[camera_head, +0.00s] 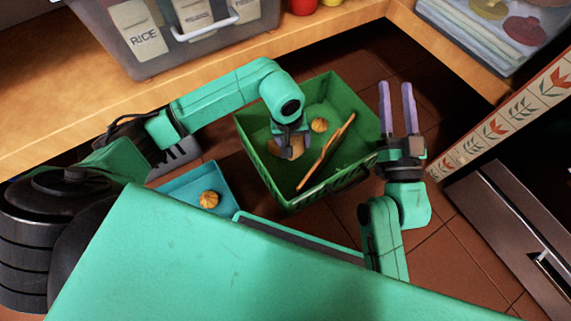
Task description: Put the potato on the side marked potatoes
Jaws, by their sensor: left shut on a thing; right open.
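A green crate (250,160) stands on the floor, split by a wooden divider (326,152). My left gripper (290,150) reaches into the part left of the divider and is shut on a tan potato (278,147), partly hidden by the gripper. I cannot tell whether the potato touches the crate floor. A round orange-yellow striped vegetable, like an onion (319,125), lies in the same part. The part right of the divider looks empty where visible. I cannot see a potatoes marking. My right gripper (397,100) is open and empty beyond the crate's right rim.
A teal tray (178,192) holds another onion-like vegetable (209,199) at the crate's left. A clear bin (150,62) with bags, one marked rice, stands on the wooden counter (60,95). A patterned strip (510,108) and dark cabinet front (515,225) are at the right.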

